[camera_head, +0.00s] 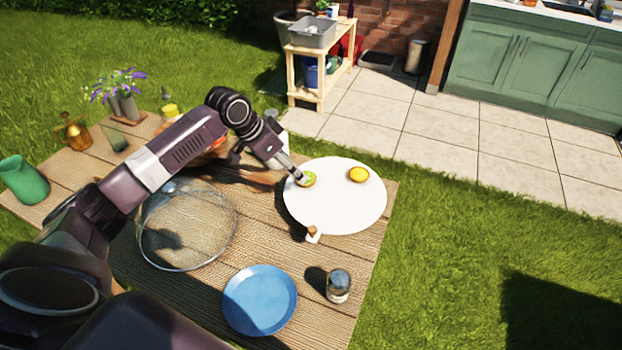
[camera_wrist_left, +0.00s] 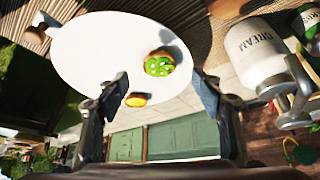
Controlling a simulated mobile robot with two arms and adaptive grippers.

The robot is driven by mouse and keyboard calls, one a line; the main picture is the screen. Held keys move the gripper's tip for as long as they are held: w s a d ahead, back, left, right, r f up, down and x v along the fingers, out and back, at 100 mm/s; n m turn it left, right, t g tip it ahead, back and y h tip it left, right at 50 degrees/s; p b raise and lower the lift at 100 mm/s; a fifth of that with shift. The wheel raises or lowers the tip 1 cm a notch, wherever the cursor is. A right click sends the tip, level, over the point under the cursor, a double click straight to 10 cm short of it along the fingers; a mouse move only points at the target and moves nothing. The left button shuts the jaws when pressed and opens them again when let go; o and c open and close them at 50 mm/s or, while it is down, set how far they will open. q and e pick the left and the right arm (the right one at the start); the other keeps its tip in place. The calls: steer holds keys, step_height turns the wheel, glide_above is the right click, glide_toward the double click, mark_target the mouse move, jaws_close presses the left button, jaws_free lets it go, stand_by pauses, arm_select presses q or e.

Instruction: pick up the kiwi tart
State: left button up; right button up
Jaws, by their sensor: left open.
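The kiwi tart (camera_head: 307,179) is a small round tart with a green top, on the left part of a white round plate (camera_head: 340,212). In the left wrist view the kiwi tart (camera_wrist_left: 159,65) lies ahead of my left gripper, between the lines of its two fingers. My left gripper (camera_head: 297,177) is at the tart's left side in the head view, with its fingers open. In the wrist view its fingers (camera_wrist_left: 160,88) are wide apart with nothing between the tips. Whether a finger touches the tart is unclear. My right gripper is not seen.
A yellow tart (camera_head: 358,174) sits on the same plate, to the right. A white cream jug (camera_wrist_left: 258,50) stands close to the gripper in the wrist view. A mesh dome (camera_head: 187,228), a blue plate (camera_head: 260,300) and a glass jar (camera_head: 339,285) stand on the wooden table.

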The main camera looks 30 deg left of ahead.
arm_select(q)
steer(key=shift+p+x, duration=0.3)
steer(key=shift+x, duration=0.55)
steer(key=p+x, duration=0.1)
steer(key=x, duration=0.2)
steer(key=shift+w+d+f, duration=0.15)
steer(key=shift+w+d, duration=0.05)
steer(key=shift+w, duration=0.05)
steer(key=shift+w+d+f, duration=0.1)
steer(key=shift+w+f, duration=0.1)
steer(key=shift+f, duration=0.3)
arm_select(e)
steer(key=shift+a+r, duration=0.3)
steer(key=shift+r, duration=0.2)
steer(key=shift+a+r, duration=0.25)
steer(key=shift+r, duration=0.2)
arm_select(q)
steer(key=shift+c, duration=0.7)
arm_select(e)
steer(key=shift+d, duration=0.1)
arm_select(q)
steer(key=c, duration=1)
steer(key=shift+c, duration=0.4)
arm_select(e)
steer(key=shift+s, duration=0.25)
arm_select(q)
steer(key=shift+r, duration=0.1)
